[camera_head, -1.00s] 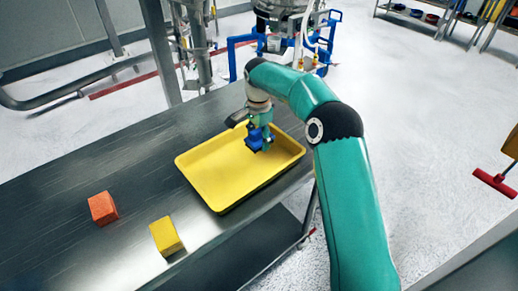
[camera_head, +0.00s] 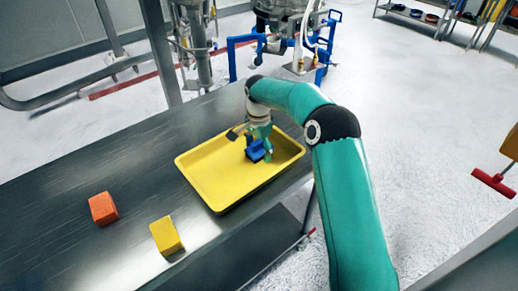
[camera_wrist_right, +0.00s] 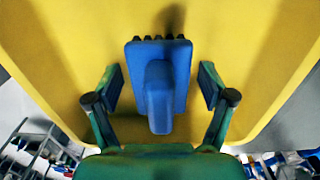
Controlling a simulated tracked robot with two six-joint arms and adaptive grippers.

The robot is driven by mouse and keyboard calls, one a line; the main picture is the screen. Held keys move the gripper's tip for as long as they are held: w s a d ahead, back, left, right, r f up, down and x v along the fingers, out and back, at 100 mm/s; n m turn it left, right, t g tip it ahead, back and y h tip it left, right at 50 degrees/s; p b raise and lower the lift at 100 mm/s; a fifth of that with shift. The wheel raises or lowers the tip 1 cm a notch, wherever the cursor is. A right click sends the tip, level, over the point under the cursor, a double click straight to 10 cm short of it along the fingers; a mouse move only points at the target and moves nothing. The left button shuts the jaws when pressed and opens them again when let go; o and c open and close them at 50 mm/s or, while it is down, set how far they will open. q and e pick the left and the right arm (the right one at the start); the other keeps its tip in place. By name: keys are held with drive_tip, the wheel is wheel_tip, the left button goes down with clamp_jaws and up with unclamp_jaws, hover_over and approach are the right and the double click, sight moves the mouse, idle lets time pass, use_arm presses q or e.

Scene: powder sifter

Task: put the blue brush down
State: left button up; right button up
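The blue brush (camera_head: 257,152) is in the yellow tray (camera_head: 215,195), on or very near its floor. In the right wrist view the brush (camera_wrist_right: 158,85) shows its blue handle and block, with dark bristles along the far edge. My right gripper (camera_head: 259,138) is just above the brush, inside the tray's outline. In the wrist view its fingers (camera_wrist_right: 160,92) are spread on either side of the brush, with a gap on each side. My left gripper is not in view.
The tray stands on a dark metal table (camera_head: 80,180). An orange block (camera_head: 103,208) and a yellow block (camera_head: 166,235) lie to its left and front. The table's right edge is close to the tray. Blue-framed machinery (camera_head: 290,40) stands behind.

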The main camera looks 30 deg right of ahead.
wheel_tip(320, 180, up, 12)
drive_tip(key=shift+r, duration=0.1)
idle(0.6)
idle(0.4)
